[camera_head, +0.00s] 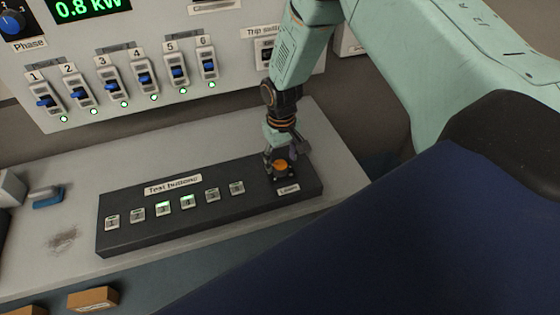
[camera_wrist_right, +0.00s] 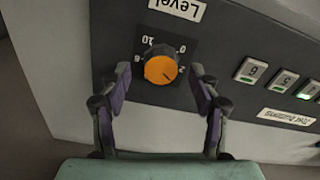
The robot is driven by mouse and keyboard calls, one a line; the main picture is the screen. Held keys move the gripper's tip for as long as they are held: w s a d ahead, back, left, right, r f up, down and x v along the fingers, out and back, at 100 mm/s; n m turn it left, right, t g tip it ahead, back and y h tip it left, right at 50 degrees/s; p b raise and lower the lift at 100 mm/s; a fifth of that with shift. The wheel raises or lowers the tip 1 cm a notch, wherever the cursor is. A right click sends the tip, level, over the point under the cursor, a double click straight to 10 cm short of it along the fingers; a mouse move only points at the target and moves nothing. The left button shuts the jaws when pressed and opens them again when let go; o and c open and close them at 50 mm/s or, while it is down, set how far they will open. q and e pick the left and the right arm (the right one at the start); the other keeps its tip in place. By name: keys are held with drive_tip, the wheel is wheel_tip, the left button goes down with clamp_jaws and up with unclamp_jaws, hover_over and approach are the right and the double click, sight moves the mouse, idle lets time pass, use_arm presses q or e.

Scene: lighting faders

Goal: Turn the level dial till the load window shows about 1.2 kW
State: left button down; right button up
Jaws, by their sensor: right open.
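The level dial (camera_head: 281,166) is an orange knob on the right end of the dark button box; a label "Level" stands in front of it. In the right wrist view the orange dial (camera_wrist_right: 160,68) sits on a black scale plate. My right gripper (camera_head: 284,156) is at the dial from above. In the wrist view its open fingers (camera_wrist_right: 160,75) stand either side of the knob, apart from it. The load window (camera_head: 88,6) at the top left shows green "0.8 kW", cut off by the frame's top. My left gripper is not in view.
The dark box (camera_head: 210,222) carries a row of numbered test buttons, two lit green (camera_head: 174,206). Behind it a grey panel (camera_head: 200,110) holds several blue faders with green lights and a blue phase knob (camera_head: 13,24). A blue-grey item (camera_head: 46,197) lies at left.

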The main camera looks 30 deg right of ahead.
drive_tip(key=shift+w+a+f, duration=0.1)
drive_tip(key=shift+w+f, duration=0.05)
drive_tip(key=shift+f, duration=1.05)
drive_tip(key=c, duration=1.2)
